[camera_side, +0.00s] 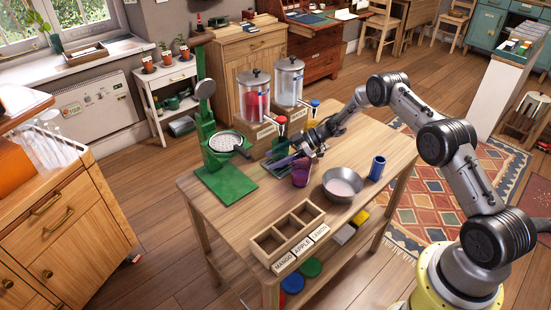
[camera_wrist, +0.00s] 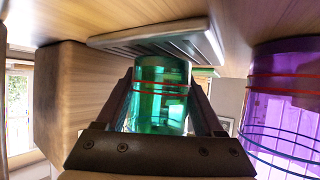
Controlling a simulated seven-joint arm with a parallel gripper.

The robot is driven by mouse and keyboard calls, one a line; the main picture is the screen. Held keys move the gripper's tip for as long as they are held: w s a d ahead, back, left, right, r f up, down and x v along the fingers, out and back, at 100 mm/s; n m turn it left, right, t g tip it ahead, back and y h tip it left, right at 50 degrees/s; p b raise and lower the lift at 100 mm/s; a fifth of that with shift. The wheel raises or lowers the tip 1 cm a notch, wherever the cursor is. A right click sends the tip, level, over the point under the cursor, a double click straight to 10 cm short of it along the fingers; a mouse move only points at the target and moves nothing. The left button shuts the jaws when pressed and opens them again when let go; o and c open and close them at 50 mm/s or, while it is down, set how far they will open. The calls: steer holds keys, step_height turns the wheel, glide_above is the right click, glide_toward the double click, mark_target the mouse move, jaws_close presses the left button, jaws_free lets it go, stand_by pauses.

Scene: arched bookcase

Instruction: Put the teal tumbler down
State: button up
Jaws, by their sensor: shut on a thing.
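The teal tumbler (camera_wrist: 160,95) is see-through green with thin red bands. In the wrist view it sits between the two fingers of my gripper (camera_wrist: 162,84), which are shut on it. A pale ribbed drip tray (camera_wrist: 165,42) shows just beyond it; I cannot tell whether the tumbler touches any surface. In the side view my gripper (camera_side: 303,148) is low over the back part of the wooden table (camera_side: 235,215), by the drink dispensers, and the tumbler is hard to make out. A purple tumbler (camera_side: 300,173) stands close by, and in the wrist view (camera_wrist: 285,100) it is at the right.
A metal bowl (camera_side: 343,184) and a blue tumbler (camera_side: 377,168) stand right of the purple one. A labelled wooden box (camera_side: 290,236) is at the front. A green press (camera_side: 225,165) is at the left. Red (camera_side: 253,95) and clear (camera_side: 288,82) dispensers stand behind. The table's front-left part is clear.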

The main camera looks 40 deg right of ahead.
steer(key=shift+f, duration=0.1)
steer(key=o, duration=1.3)
steer(key=shift+f, duration=0.1)
steer(key=shift+r, duration=0.25)
steer(key=v, duration=1.2)
